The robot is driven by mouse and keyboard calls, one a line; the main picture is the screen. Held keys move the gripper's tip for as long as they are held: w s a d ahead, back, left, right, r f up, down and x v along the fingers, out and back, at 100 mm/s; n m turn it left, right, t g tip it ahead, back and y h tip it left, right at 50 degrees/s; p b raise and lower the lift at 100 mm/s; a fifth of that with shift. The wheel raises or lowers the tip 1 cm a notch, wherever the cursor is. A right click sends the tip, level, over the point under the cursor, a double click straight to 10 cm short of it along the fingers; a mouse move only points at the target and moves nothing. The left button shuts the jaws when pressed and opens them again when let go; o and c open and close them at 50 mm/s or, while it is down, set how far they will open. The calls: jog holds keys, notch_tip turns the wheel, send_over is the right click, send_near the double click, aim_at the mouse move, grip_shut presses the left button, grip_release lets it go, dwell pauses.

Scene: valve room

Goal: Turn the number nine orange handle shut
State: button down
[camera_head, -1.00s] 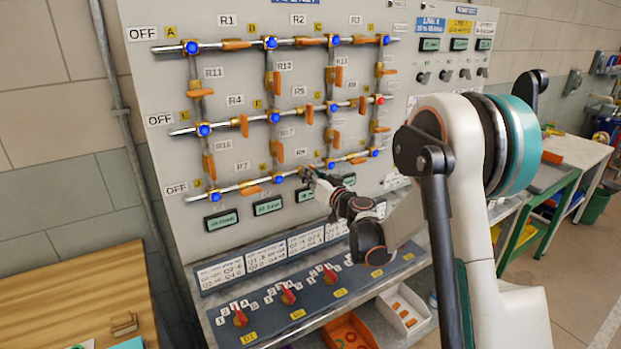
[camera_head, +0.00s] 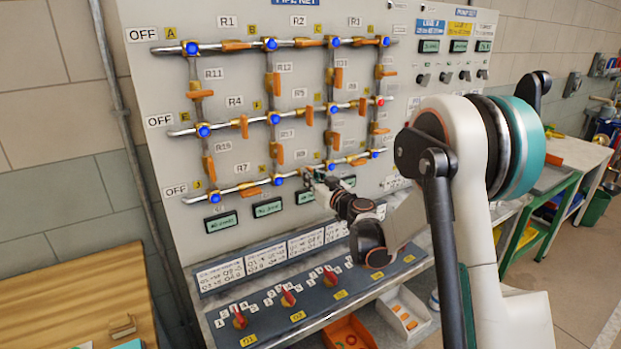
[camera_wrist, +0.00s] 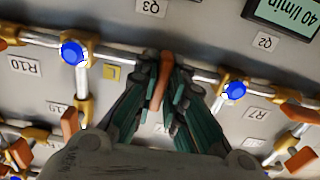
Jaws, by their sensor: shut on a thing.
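My gripper (camera_head: 311,179) is at the bottom pipe of the valve panel, between the second and third blue joints from the left. In the wrist view my gripper (camera_wrist: 161,80) is shut on an orange handle (camera_wrist: 160,85), with its dark green fingers on both sides of it. The held handle stands crosswise to its pipe (camera_wrist: 122,58). The label beside it is too small or hidden, so I cannot confirm its number. In the head view the gripper covers the handle.
Blue joints flank the held handle in the wrist view, one left (camera_wrist: 72,53) and one right (camera_wrist: 235,90). Another orange handle (camera_head: 357,160) lies along the pipe to the right. Dark displays (camera_head: 267,208) and a console with red knobs (camera_head: 288,298) are below.

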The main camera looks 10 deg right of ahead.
jog(key=c, duration=1.7)
grip_release()
jog(key=shift+w, duration=0.1)
jog(key=v, duration=1.2)
